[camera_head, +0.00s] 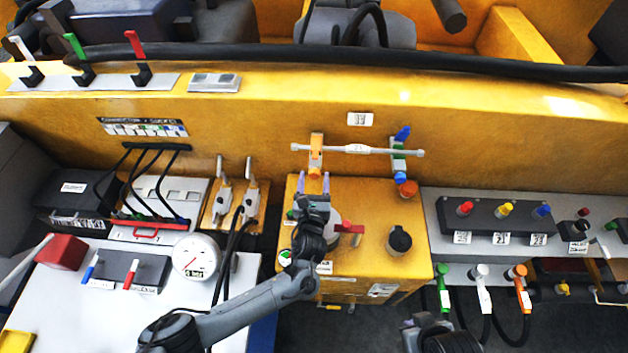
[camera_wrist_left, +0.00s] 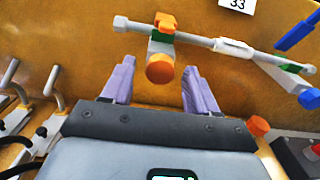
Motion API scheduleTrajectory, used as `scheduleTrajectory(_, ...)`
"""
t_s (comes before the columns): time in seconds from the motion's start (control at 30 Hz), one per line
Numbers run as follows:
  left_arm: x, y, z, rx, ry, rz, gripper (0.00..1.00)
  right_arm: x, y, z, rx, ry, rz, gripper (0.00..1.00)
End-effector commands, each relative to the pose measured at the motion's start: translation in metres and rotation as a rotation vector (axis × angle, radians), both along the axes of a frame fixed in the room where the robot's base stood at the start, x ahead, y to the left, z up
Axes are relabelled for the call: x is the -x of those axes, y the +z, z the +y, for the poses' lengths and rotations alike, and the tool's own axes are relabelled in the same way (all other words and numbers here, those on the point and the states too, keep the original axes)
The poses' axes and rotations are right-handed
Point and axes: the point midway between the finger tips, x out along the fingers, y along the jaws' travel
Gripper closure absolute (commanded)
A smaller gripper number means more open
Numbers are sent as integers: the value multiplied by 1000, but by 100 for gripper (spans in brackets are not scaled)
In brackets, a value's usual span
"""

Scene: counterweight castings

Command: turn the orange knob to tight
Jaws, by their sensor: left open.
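The orange knob (camera_head: 314,171) sits at the lower end of a valve fitting under the left part of a grey horizontal pipe (camera_head: 357,149). In the left wrist view the round orange knob (camera_wrist_left: 160,68) faces me between the two purple fingers. My left gripper (camera_head: 313,183) is open just in front of the knob. Its fingers (camera_wrist_left: 158,78) stand on either side with gaps, and no contact shows. An orange lever (camera_wrist_left: 165,22) tops the same fitting.
The yellow box (camera_head: 360,255) under my left gripper carries a red handle (camera_head: 349,228) and a black cap (camera_head: 399,240). Grey levers (camera_head: 222,190) stand to the left. A panel with coloured buttons (camera_head: 500,210) is at the right. The yellow wall (camera_head: 270,130) lies behind the pipe.

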Motion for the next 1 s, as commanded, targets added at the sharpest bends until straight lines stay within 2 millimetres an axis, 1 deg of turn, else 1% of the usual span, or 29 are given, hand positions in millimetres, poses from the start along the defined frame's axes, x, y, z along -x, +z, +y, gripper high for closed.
scheduleTrajectory(0.13,0,0,0,0,0,0,41,0,0,1,-4,-2,1,100)
scheduleTrajectory(0.5,0,0,0,-1,0,0,97,0,0,2,-9,-5,0,100)
scheduleTrajectory(0.63,0,2,0,-19,0,-1,97,0,5,2,-9,-5,1,100)
scheduleTrajectory(0.83,0,4,0,-126,0,-6,97,0,22,2,-8,-5,1,100)
scheduleTrajectory(1.0,0,0,0,-140,0,-8,97,0,21,1,-3,-2,-1,100)
